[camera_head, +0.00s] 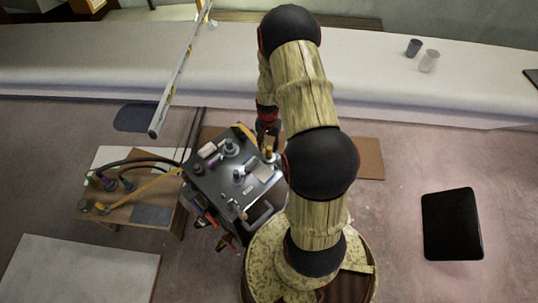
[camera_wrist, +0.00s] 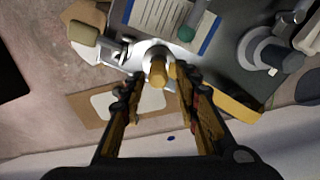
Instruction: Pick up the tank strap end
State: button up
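I cannot tell for sure which piece is the tank strap end. In the wrist view, a small bright metal piece (camera_wrist: 113,54) lies at the dark bench top's edge, beyond my left finger. An amber-topped upright cylinder (camera_wrist: 157,70) stands beside it, in line with the gap between my fingertips. My gripper (camera_wrist: 158,84) is open, with nothing visibly held; I cannot tell whether a finger touches the cylinder. In the head view my gripper (camera_head: 268,135) hangs over the far right corner of the dark bench top (camera_head: 217,188), partly hidden by my arm.
Bottles, a striped card (camera_wrist: 165,18) and round fittings (camera_wrist: 268,50) crowd the bench top. A low wooden table (camera_head: 150,214) with hoses stands to the left. A long white ledge (camera_head: 110,65) with two cups runs behind. A black pad (camera_head: 452,224) lies on the open floor at right.

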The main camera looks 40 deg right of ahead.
aim_at(269, 152)
notch_tip(269, 152, down, 5)
jog(key=shift+s+r+b, duration=0.1)
jog(key=shift+s+b, duration=0.05)
jog(key=shift+b, duration=0.85)
jog(key=shift+c, duration=0.4)
grip_shut()
